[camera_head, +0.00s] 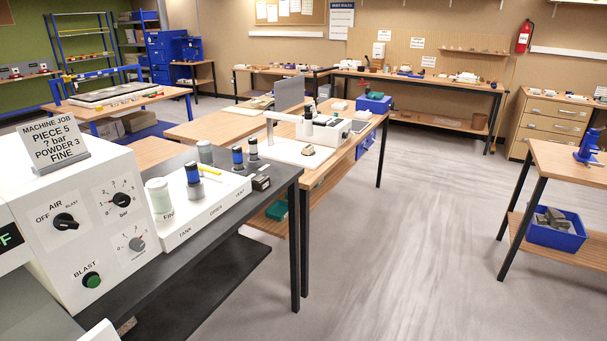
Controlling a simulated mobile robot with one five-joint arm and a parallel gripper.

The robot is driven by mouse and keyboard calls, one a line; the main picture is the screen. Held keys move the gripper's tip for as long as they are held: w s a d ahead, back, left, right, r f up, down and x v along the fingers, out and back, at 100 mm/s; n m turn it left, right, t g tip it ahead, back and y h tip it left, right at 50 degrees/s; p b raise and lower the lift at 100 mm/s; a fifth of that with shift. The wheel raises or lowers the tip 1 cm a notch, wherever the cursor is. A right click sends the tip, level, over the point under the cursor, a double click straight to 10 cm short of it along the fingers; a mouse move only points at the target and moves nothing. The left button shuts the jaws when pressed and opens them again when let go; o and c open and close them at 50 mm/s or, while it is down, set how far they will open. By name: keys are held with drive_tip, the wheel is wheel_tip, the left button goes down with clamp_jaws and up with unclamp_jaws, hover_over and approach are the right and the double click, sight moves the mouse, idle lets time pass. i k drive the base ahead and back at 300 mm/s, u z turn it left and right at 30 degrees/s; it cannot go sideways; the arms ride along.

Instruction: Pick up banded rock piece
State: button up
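No piece in view can be made out for sure as the banded rock piece. A small dark block (261,183) with a pale top sits at the right end of the black bench. A small brown piece (309,150) lies on a white board on the wooden bench behind it. Grey chunks (550,217) lie in a blue bin (548,238) on the lower shelf at the right. Bands cannot be told on any of them at this size. My gripper is not in view.
A white machine (90,215) with dials and a job sign (55,140) fills the near left. The black bench (225,210) holds jars and a white tray. A wooden table (575,165) stands at the right. The grey floor (400,250) between is clear.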

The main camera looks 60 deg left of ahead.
sight(260, 183)
drive_tip(key=i, duration=1)
drive_tip(key=u, duration=3.25)
drive_tip(key=k, duration=0.25)
drive_tip(key=z, duration=0.45)
